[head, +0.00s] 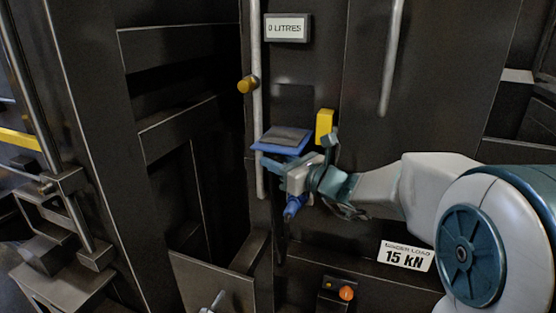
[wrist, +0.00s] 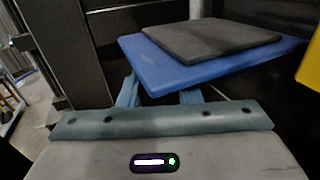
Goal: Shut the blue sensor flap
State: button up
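The blue sensor flap (head: 272,147) sticks out from the dark machine front, close to level, with a dark grey pad on its top face. In the wrist view the flap (wrist: 165,68) fills the upper middle, tilted, its near edge towards me. My gripper (head: 272,165) is just below and in front of the flap in the head view. In the wrist view its two teal fingers (wrist: 160,94) stand apart with nothing seen between them, and their tips are partly hidden by the flap. I cannot tell whether they touch it.
A yellow block (head: 325,126) is right of the flap. A vertical pipe (head: 257,110) with a yellow knob (head: 244,86) runs at its left. A small blue part (head: 294,207) shows below my gripper. An orange button (head: 346,293) is lower down. A dark open bay lies left.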

grip_shut()
jog(key=shift+r, duration=0.15)
